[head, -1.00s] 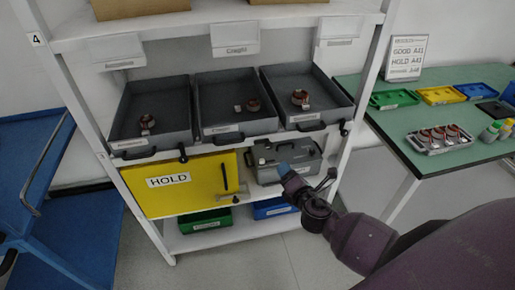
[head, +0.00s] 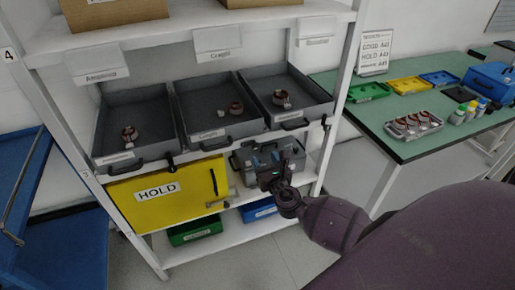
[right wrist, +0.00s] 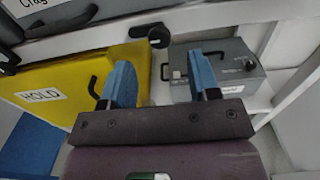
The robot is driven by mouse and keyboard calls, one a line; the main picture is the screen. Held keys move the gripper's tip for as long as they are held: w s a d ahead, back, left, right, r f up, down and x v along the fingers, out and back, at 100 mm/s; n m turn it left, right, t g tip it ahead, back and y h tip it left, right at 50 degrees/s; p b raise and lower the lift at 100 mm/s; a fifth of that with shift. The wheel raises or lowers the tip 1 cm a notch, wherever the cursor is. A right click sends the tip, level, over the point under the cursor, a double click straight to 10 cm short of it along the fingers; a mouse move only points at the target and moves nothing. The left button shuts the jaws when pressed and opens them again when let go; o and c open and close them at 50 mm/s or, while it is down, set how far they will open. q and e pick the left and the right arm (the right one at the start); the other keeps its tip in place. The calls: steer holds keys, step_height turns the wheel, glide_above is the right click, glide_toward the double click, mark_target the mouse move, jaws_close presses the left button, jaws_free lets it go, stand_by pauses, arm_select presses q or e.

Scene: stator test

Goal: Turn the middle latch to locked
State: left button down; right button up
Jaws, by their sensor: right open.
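The middle latch (right wrist: 158,37), a dark round knob with a short lever pointing left, shows at the top of the right wrist view under the shelf edge. In the head view my right gripper hides it or leaves it too small to make out. My right gripper (head: 265,160) is open and empty, with blue fingertips, in front of the shelf. In the right wrist view its fingers (right wrist: 160,75) stand apart, with the latch just beyond and above the gap. No contact with the latch shows. My left gripper is out of view.
Three grey trays (head: 228,128) with copper parts sit above the latches. Below are a yellow HOLD panel (head: 150,205) and a grey case (head: 296,160). Other latches show at left (head: 170,160) and right (head: 325,123). A green table (head: 380,125) stands at right.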

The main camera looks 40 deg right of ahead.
mark_target(257, 147)
steer(key=x, duration=0.5)
steer(key=shift+w, duration=0.1)
steer(key=shift+w+d, duration=0.2)
steer(key=shift+w, duration=0.4)
steer(key=shift+c, duration=0.2)
